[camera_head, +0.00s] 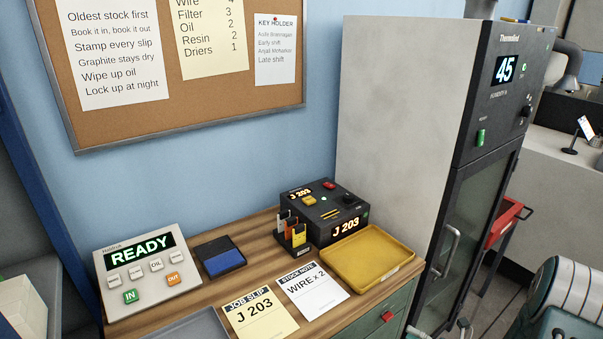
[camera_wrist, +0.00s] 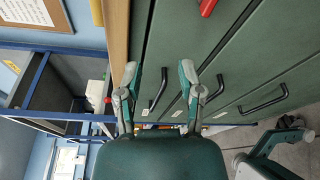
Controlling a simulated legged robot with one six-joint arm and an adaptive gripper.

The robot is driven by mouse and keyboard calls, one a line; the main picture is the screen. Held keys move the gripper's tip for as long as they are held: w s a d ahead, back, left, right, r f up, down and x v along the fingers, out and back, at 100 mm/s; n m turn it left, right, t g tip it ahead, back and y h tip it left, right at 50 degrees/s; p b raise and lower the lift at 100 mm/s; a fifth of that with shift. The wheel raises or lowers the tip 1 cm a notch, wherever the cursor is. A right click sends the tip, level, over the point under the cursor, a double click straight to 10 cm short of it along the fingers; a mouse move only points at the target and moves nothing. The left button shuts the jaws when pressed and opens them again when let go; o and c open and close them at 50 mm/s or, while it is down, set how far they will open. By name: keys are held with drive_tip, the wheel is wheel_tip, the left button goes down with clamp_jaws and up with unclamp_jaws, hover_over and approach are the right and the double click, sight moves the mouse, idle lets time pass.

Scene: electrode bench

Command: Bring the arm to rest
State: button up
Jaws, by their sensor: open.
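My gripper (camera_wrist: 159,75) shows in the wrist view with its two teal-tipped grey fingers spread apart. Nothing is between them. Behind the fingers is the green drawer front of a cabinet (camera_wrist: 225,45) with black bar handles; I cannot tell the exact gap to it. In the head view, part of my arm shows at the lower right, beside the bench and in front of the tall cabinet (camera_head: 400,120).
The wooden bench top (camera_head: 190,296) carries a READY panel (camera_head: 140,272), a blue pad (camera_head: 222,258), a black J 203 device (camera_head: 325,212), a yellow tray (camera_head: 368,258), a job slip (camera_head: 260,313) and a stock note (camera_head: 312,290). A red cart (camera_head: 505,222) stands beyond the tall cabinet.

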drive_tip(key=s+a+r+n+g+h, duration=0.1)
drive_tip(key=s+a+r+n+g, duration=0.3)
drive_tip(key=a+r+n+g, duration=0.5)
drive_tip(key=s+a+r+n+g+h, duration=0.2)
drive_tip(key=s+a+r+n, duration=0.3)
drive_tip(key=n, duration=0.7)
drive_tip(key=s+r+n+t+h, duration=0.5)
drive_tip(key=s+r+n+h, duration=0.4)
drive_tip(key=n, duration=1.1)
wheel_tip(320, 180, up, 4)
drive_tip(key=shift+s+d+r+h, duration=0.15)
drive_tip(key=shift+s+d+h, duration=0.2)
drive_tip(key=shift+s, duration=0.3)
